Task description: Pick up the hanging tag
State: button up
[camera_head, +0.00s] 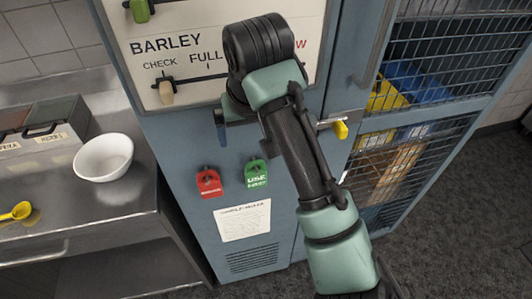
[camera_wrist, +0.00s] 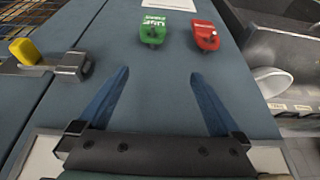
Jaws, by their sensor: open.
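Two tags hang on the front of the blue-grey cabinet. The green tag (camera_head: 256,173) has white lettering starting with "USE", and the red tag (camera_head: 209,182) hangs to its left. In the wrist view the green tag (camera_wrist: 153,30) is left of the red tag (camera_wrist: 205,36). My gripper (camera_wrist: 160,73) is open and empty, its two blue fingers spread wide. Both tags lie beyond the fingertips, apart from them, the green one near the middle of the gap and the red one toward the right finger. In the head view my arm hides most of the gripper.
A yellow-ended latch (camera_head: 340,130) sticks out at the cabinet's right. A label panel (camera_head: 200,35) with sliders is above the tags; a paper sheet (camera_head: 243,220) is below them. A white bowl (camera_head: 104,157) and yellow spoon (camera_head: 17,211) rest on the steel counter (camera_head: 95,215) at left.

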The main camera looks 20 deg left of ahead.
aim_at(256, 168)
jog(key=shift+g+h, duration=0.5)
jog(key=shift+g, duration=0.1)
jog(key=shift+d+p+x, duration=0.15)
jog(key=shift+d+x, duration=0.2)
jog(key=shift+x, duration=2.05)
jog(key=shift+d+p+x, duration=0.1)
jog(key=shift+d+x, duration=0.25)
jog(key=shift+x, duration=2)
jog(key=shift+d+p+x, duration=0.15)
jog(key=shift+d+x, duration=0.25)
jog(key=shift+x, duration=2)
jog(key=shift+s+f, duration=0.2)
jog(key=c, duration=1.4)
